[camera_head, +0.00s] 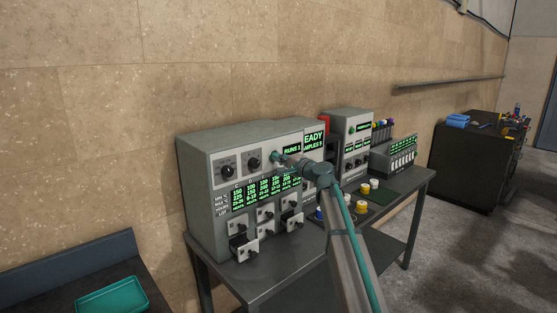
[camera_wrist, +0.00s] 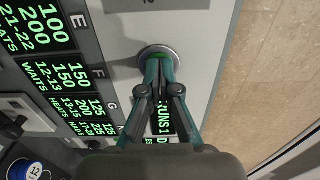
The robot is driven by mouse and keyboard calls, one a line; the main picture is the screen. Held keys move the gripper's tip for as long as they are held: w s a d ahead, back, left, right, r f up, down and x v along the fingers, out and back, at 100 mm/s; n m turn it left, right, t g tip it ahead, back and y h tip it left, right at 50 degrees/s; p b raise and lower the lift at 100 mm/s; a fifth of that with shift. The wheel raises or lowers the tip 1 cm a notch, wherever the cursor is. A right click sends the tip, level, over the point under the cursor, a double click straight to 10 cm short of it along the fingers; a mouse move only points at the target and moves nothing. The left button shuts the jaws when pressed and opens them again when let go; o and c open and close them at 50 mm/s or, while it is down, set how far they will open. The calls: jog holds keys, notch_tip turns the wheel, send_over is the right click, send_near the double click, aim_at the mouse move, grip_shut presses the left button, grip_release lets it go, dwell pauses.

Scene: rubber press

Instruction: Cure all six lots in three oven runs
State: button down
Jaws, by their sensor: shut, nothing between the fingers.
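The grey oven cabinet (camera_head: 215,150) stands on a dark table against the wall. Its green display (camera_head: 265,193) lists lots by letter with numbers; another panel (camera_head: 313,140) reads "EADY" in part, and one beside it reads "RUNS 1". Several white plates with black knobs (camera_head: 265,215) are on its lower front. My gripper (camera_wrist: 157,62) is shut and empty, with its fingertips at a round silver-rimmed button (camera_wrist: 152,51); whether they press it I cannot tell.
White and yellow round pieces (camera_head: 364,187) lie on the table to the right, partly behind my arm. A blue-rimmed piece marked 12 (camera_wrist: 33,171) shows in the wrist view. Another grey instrument (camera_head: 350,130) stands behind. A teal tray (camera_head: 112,298) lies at lower left.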

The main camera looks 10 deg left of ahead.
jog(key=b+v, duration=0.3)
jog(key=v, duration=1)
jog(key=shift+s+d+b, duration=0.2)
jog(key=shift+d+b, duration=0.05)
jog(key=shift+b, duration=0.15)
